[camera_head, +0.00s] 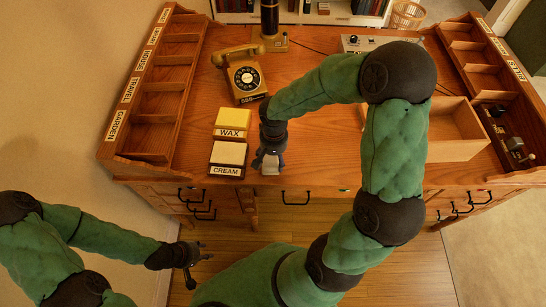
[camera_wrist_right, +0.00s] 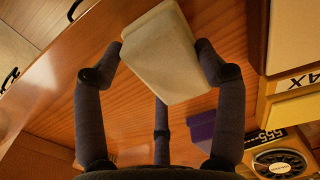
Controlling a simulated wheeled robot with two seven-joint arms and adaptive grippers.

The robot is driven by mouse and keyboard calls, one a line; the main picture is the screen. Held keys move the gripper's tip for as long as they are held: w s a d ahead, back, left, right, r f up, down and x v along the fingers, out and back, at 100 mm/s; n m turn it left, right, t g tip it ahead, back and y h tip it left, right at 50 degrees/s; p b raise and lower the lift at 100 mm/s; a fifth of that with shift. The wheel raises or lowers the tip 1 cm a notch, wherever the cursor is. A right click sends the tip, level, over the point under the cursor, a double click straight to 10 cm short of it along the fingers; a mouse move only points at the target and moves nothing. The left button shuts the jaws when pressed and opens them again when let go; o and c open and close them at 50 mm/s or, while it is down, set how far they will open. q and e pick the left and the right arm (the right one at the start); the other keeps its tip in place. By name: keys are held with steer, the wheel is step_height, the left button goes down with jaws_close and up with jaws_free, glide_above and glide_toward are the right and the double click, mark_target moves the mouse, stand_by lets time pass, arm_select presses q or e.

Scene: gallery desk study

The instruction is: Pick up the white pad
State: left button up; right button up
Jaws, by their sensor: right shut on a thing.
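The white pad (camera_wrist_right: 160,55) is a pale, blocky piece held between the fingers of my right gripper (camera_wrist_right: 160,68) in the right wrist view. In the head view the pad (camera_head: 270,166) shows small at the tip of my right gripper (camera_head: 269,160), by the desk's front edge, right of the CREAM box. I cannot tell whether the pad touches the desk. My left gripper (camera_head: 197,267) is empty, low in front of the desk at the left, with its fingers apart.
A yellow WAX box (camera_head: 232,121) and a CREAM box (camera_head: 227,158) stand left of my right gripper. A gold telephone (camera_head: 243,76) is behind them. A purple thing (camera_wrist_right: 201,128) shows in the wrist view. An open wooden box (camera_head: 460,133) stands at the right. Labelled racks (camera_head: 160,90) line the sides.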

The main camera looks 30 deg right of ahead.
steer(key=r+p, duration=0.1)
steer(key=r, duration=0.1)
steer(key=r+p, duration=0.1)
steer(key=r, duration=0.1)
steer(key=shift+s+d, duration=0.2)
steer(key=shift+d, duration=0.2)
steer(key=s+d+r+p, duration=0.4)
steer(key=s+d+r, duration=0.4)
steer(key=d, duration=0.2)
steer(key=shift+s+d+r, duration=0.15)
steer(key=shift+r, duration=0.15)
